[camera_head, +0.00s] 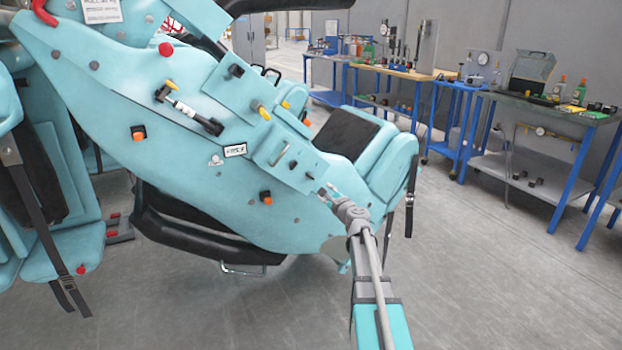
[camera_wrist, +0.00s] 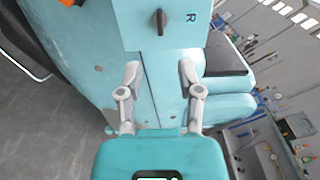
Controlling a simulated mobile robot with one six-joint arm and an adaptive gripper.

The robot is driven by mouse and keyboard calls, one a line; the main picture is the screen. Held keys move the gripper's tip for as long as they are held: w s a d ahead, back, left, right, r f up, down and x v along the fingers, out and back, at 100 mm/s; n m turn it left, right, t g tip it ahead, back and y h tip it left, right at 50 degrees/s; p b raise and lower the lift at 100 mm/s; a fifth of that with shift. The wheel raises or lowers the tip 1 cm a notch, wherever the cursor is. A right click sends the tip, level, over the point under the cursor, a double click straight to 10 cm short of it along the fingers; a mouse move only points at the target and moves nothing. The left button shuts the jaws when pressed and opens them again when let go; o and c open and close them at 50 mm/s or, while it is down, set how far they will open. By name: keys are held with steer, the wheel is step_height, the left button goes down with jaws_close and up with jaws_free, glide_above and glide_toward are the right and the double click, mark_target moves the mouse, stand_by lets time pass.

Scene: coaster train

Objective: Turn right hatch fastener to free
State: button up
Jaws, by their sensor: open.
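The right hatch fastener (camera_wrist: 158,22) is a small black knob in the wrist view. It sits on a light blue hatch panel (camera_wrist: 136,36), left of a printed letter R, and its grip lies roughly upright in the picture. In the head view the hatch panel (camera_head: 270,157) is on the side of the teal coaster car, with small dark fittings on it. My gripper (camera_wrist: 160,72) is open and empty, its two grey fingers spread below the fastener in the picture and apart from it. It also shows in the head view (camera_head: 326,193), near the panel's lower right corner.
The teal car body (camera_head: 150,90) carries orange buttons, a black-and-yellow handle (camera_head: 188,108) and a second panel (camera_head: 238,88). A seat with a dark pad (camera_head: 345,133) is right of the hatch. Blue workbenches (camera_head: 540,105) stand along the wall. The floor between is clear.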

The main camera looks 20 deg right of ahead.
mark_target(311, 177)
steer(key=w, duration=1.2)
steer(key=shift+w+a, duration=0.2)
steer(key=shift+a, duration=0.05)
jaws_close()
steer(key=shift+d, duration=0.1)
